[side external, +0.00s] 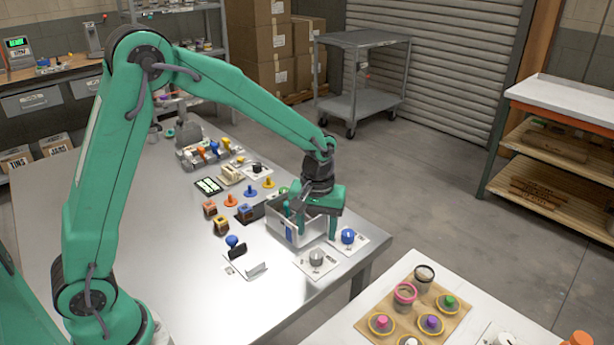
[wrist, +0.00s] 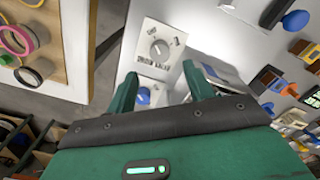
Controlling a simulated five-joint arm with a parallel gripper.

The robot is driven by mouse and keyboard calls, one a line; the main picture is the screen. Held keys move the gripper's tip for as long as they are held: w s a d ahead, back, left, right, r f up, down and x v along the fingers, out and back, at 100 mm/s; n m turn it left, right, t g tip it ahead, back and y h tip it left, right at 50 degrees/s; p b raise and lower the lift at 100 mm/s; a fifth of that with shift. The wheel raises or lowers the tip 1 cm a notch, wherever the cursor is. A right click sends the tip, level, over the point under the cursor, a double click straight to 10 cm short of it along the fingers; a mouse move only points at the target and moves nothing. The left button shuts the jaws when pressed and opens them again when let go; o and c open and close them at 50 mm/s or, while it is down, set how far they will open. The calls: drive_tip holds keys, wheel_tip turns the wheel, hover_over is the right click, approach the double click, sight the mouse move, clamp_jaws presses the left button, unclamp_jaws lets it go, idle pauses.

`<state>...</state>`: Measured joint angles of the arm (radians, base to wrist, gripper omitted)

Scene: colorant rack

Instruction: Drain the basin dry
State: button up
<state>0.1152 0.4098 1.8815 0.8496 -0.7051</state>
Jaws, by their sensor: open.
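A pale open-topped basin (side external: 287,236) stands near the table's right edge, with a blue patch on its wall; its inside is mostly hidden by my gripper. A grey knob on a white plate (side external: 317,257) sits in front of it, and a blue knob on another plate (side external: 348,236) sits to its right. My gripper (side external: 317,225) is open, pointing down over the basin's right side, by the blue knob. In the wrist view the grey knob (wrist: 159,49) lies beyond the fingertips (wrist: 162,88), and the blue knob (wrist: 143,96) shows between the fingers. Nothing is held.
Stamps, coloured pegs and orange-brown blocks (side external: 220,223) stand left of the basin. A white bent stand (side external: 245,268) and a blue-knobbed stamp (side external: 232,242) are in front. A second table with a wooden board of coloured rings (side external: 412,312) is at lower right. The metal table's front is clear.

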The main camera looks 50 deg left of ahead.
sight(316, 255)
drive_tip(key=shift+f, duration=0.15)
drive_tip(key=shift+f, duration=3.8)
drive_tip(key=shift+c, duration=0.2)
drive_tip(key=c, duration=0.9)
